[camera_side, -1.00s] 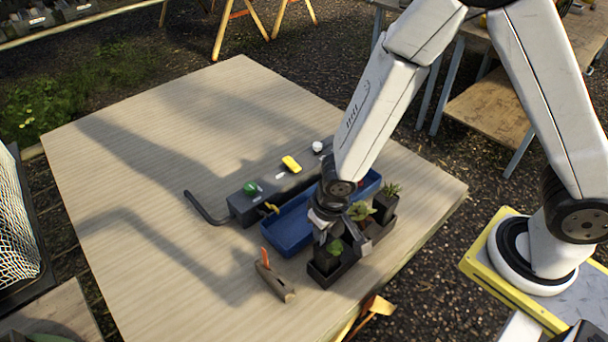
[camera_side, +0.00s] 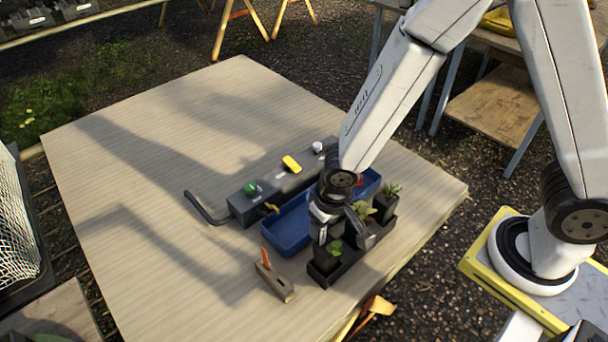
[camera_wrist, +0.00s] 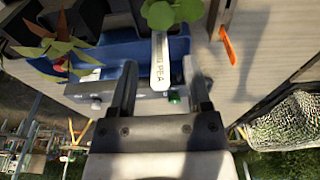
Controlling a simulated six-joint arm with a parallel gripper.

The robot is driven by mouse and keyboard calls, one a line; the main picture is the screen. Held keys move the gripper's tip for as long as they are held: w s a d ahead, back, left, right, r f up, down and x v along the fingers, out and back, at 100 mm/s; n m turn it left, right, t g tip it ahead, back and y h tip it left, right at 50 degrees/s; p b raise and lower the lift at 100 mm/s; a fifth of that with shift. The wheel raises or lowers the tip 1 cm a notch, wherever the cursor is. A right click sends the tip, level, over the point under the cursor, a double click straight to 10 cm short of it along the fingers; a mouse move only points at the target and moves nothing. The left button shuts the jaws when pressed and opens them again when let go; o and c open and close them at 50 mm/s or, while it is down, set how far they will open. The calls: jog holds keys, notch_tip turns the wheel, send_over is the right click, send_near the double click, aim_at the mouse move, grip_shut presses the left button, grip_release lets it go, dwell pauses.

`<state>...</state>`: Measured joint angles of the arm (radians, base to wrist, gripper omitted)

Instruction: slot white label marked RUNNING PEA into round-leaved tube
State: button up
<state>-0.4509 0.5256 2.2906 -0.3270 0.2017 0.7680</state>
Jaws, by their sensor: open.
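The white label (camera_wrist: 161,68) is in the wrist view, with the letters "PEA" readable and the rest partly cut off. It stands at the round-leaved plant (camera_wrist: 172,10), its upper part against the leaves; how deep it sits in the tube is hidden. My gripper (camera_wrist: 162,80) is open, one finger on each side of the label, with a gap on both sides. In the side view the round-leaved plant (camera_side: 335,248) grows in the front tube of a black rack (camera_side: 322,281), just under my gripper (camera_side: 337,228).
A blue tray (camera_side: 292,240) lies behind the rack. Beyond it is a grey bar (camera_side: 240,210) with green, yellow and white knobs. A wooden block (camera_side: 275,284) with an orange label (camera_side: 265,257) stands left of the rack. The left of the table (camera_side: 150,190) is clear.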

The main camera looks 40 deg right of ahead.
jog(key=shift+s+r, duration=0.2)
jog(key=shift+r, duration=1.15)
jog(key=shift+s+r, duration=0.2)
jog(key=shift+r, duration=1.1)
jog(key=shift+d, duration=0.1)
jog(key=s+d+r, duration=0.1)
jog(key=d+r, duration=0.1)
jog(key=d, duration=0.5)
jog(key=s+d+r, duration=0.1)
jog(key=d+r, duration=0.2)
jog(key=d, duration=0.3)
jog(key=shift+s+d+t, duration=0.3)
jog(key=shift+d+t, duration=0.1)
